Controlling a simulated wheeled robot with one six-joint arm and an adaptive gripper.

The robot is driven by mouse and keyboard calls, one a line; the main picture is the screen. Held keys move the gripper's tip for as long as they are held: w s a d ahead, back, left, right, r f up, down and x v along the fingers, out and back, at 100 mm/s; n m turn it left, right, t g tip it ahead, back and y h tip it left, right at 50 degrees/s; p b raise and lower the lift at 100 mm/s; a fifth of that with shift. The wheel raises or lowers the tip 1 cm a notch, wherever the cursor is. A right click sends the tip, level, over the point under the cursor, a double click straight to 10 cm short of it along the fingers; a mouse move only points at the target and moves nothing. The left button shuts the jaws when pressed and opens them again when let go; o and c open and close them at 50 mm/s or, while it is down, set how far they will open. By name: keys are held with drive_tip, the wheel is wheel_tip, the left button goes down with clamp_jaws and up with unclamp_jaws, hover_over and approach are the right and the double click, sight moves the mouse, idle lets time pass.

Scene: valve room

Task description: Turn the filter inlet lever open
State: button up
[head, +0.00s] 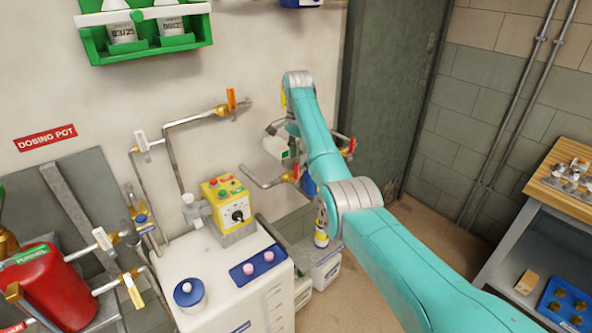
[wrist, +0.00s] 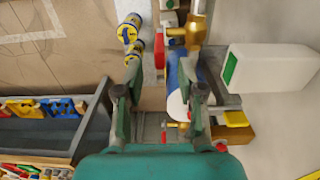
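My gripper (wrist: 160,78) is open in the wrist view, its two fingers apart with nothing held between them. A blue filter housing with a white end (wrist: 177,103) lies beside and partly behind the right finger. A brass valve (wrist: 196,28) with a red lever (wrist: 175,32) sits at the top, beyond the fingertips. In the head view, my arm hides the gripper and most of the filter. A red lever (head: 297,171) shows left of my arm at a pipe end, and another red lever (head: 351,147) shows to its right. No label shows which is the inlet.
A white dosing tank (head: 225,275) with a yellow control box (head: 229,203) stands left of my arm. A white container (wrist: 270,80) is right of the filter. A workbench (head: 565,180) stands at the far right, with open floor before it.

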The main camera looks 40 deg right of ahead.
sight(297, 179)
wheel_tip(297, 179, down, 7)
drive_tip(key=shift+r, duration=0.2)
clamp_jaws()
idle(0.3)
